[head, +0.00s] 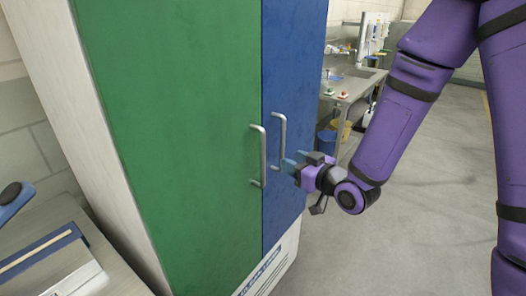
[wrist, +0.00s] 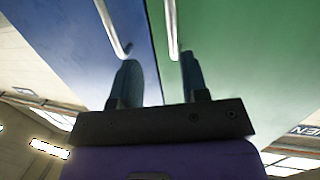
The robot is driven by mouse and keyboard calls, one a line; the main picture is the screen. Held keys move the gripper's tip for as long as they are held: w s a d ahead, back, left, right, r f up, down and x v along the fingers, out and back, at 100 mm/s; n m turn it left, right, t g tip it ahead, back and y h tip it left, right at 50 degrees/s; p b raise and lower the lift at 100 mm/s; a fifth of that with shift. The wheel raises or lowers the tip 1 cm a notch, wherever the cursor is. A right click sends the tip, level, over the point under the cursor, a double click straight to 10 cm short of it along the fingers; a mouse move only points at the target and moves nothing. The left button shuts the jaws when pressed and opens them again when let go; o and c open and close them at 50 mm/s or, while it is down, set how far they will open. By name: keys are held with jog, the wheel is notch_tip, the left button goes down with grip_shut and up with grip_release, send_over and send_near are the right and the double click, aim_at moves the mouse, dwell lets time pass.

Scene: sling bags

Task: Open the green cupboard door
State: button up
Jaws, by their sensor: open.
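The green cupboard door (head: 180,130) is on the left of a tall cabinet and looks shut, flush with the blue door (head: 292,75) beside it. Its upright metal bar handle (head: 264,157) is near its right edge. The green door (wrist: 245,60) and its handle (wrist: 171,28) also show in the wrist view. My gripper (head: 293,161) is open and empty, just right of the handles. In the wrist view, the green door's handle appears between the two fingertips (wrist: 160,64), nearer the right one; whether it lies at fingertip depth I cannot tell.
The blue door's handle (head: 281,142) stands close beside the green one. A bench with a blue-edged tray (head: 42,250) is at the lower left. A metal sink table (head: 350,87) and bins stand behind at right. The floor (head: 425,190) at right is clear.

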jog(key=w+a+f+y, duration=0.1)
jog(key=w+a, duration=0.6)
jog(key=a, duration=0.1)
jog(key=shift+w, duration=0.2)
jog(key=shift+a, duration=0.1)
jog(key=shift+c, duration=0.2)
grip_shut()
